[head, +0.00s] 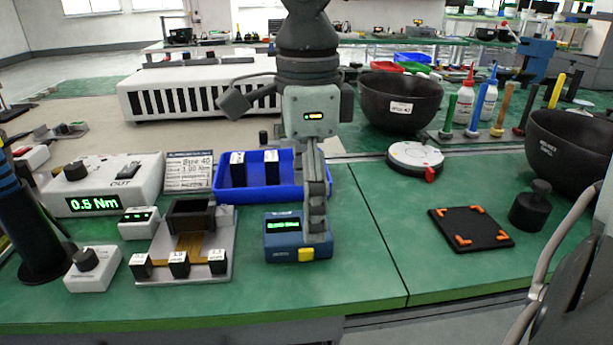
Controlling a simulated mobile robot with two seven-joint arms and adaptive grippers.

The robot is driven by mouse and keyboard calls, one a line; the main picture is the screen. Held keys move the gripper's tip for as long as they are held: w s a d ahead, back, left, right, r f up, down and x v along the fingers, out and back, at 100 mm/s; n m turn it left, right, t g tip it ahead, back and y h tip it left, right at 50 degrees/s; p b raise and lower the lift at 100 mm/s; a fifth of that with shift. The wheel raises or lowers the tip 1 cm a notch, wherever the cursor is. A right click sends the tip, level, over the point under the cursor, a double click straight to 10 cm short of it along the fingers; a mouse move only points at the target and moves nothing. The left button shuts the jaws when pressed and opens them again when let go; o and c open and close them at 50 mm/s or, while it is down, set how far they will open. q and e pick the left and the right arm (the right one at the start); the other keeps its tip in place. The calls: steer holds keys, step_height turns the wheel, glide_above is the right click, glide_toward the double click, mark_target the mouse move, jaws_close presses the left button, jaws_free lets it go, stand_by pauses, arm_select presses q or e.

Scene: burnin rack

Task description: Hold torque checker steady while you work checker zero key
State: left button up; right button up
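The torque checker (284,251) is a small blue box with a lit green readout, too small to read surely, on the green bench just left of centre. Its yellow key (306,255) is low on the front. A gripper, taken as my left (318,228), hangs down from the top centre. Its fingers point down at the checker's right part and cover some of the top and front. The fingers overlap in this view, so their gap and any contact with the checker are hidden. My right gripper is not in view.
A blue tray (225,193) stands behind the checker. Left are a fixture with labelled black blocks (215,264) and a white unit reading 0.5 Nm (140,187). Right are a black pad (470,228), a dark weight (530,208) and bowls (398,100). Bench right of the checker is clear.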

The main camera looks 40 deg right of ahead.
mark_target(297, 233)
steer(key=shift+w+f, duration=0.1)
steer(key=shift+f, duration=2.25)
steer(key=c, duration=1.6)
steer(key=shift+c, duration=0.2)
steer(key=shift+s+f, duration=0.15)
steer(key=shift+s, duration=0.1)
